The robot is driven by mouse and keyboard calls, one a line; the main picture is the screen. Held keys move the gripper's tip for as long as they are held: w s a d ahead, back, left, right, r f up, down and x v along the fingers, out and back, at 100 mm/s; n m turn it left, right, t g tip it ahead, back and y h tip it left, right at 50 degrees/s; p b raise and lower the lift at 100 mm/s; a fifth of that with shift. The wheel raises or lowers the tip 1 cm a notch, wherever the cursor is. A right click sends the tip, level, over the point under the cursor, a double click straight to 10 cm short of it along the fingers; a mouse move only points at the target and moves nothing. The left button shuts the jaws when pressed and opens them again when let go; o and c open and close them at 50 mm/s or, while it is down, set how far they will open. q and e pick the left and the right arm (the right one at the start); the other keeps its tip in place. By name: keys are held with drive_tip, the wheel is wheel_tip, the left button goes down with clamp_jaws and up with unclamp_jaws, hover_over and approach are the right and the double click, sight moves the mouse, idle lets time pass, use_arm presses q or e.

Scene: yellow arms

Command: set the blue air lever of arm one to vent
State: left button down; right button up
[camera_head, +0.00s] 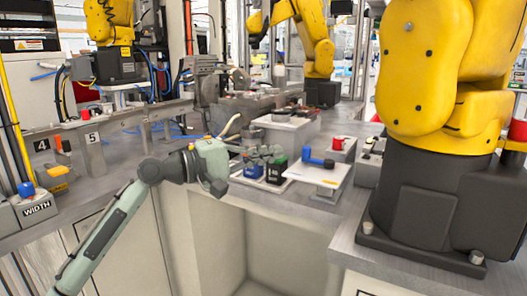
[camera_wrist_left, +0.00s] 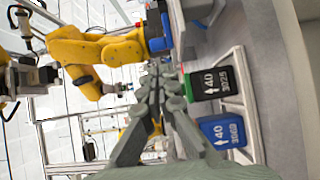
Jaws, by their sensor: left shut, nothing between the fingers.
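A blue lever-like part (camera_head: 318,160) lies across the small white plate (camera_head: 316,174) right of centre. It also shows as a blue piece in the left wrist view (camera_wrist_left: 158,45). No label naming it is legible, nor can I tell its setting. My left gripper (camera_head: 268,154) is shut and empty, left of the white plate and apart from the blue part. In the left wrist view (camera_wrist_left: 155,72) its fingers are together. My right gripper is not in view.
A large yellow robot arm (camera_head: 425,60) on a dark base stands close at the right. A red button box (camera_head: 339,144) is behind the plate. A blue knob (camera_head: 26,188) sits on a box marked WIDTH at far left. An open recess (camera_head: 240,232) lies below the bench.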

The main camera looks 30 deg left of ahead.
use_arm(q)
drive_tip(key=p+x, duration=0.1)
drive_tip(key=x, duration=0.5)
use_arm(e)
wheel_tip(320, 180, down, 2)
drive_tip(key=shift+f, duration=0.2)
use_arm(q)
drive_tip(key=shift+a, duration=0.1)
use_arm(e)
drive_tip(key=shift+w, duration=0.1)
